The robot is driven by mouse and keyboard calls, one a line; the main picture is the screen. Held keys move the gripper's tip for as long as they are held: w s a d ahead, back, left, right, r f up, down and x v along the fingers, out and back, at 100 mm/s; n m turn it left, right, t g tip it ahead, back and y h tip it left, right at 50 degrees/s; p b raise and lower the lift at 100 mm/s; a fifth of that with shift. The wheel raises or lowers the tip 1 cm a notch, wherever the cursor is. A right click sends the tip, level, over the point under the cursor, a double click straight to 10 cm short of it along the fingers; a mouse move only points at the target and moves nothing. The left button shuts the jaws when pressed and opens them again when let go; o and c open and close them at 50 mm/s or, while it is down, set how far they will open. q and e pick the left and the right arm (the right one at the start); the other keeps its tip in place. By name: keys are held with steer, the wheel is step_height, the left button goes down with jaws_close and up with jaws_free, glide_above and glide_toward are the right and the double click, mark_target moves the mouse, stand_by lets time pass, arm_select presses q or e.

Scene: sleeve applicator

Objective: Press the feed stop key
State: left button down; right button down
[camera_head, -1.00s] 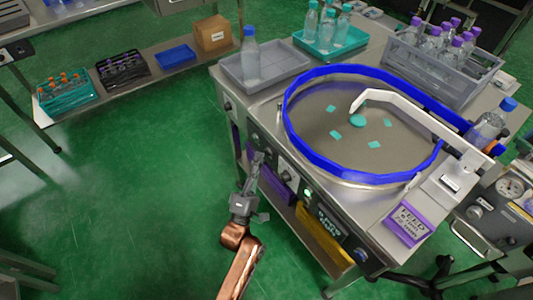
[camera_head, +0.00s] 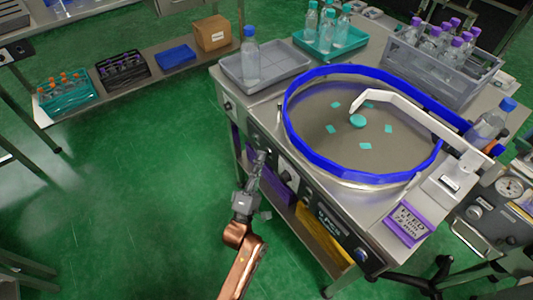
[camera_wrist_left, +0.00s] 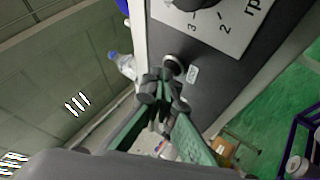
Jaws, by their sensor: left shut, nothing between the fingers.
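My left gripper (camera_head: 259,157) is shut and empty, its fingertips at the front panel of the steel turntable machine (camera_head: 225,72). In the left wrist view the closed fingertips (camera_wrist_left: 163,100) are right at a round dark key (camera_wrist_left: 175,67) with a small pale label (camera_wrist_left: 192,75), too small to read. I cannot tell whether they touch or press it, nor confirm that it is the feed stop key. The fingers cover part of the panel there. My right gripper is not in view.
A dial plate (camera_wrist_left: 220,22) with numbers lies just above the key in the wrist view. The blue-rimmed turntable (camera_head: 320,160) carries several teal pieces. Green floor left of the machine is free.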

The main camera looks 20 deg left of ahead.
arm_select(q)
steer(key=shift+s+a+p, duration=0.5)
steer(key=shift+s, duration=0.15)
steer(key=s+a+p, duration=0.1)
steer(key=s, duration=0.1)
steer(key=s+a+p, duration=0.1)
steer(key=s+a, duration=0.1)
stand_by(0.4)
stand_by(0.7)
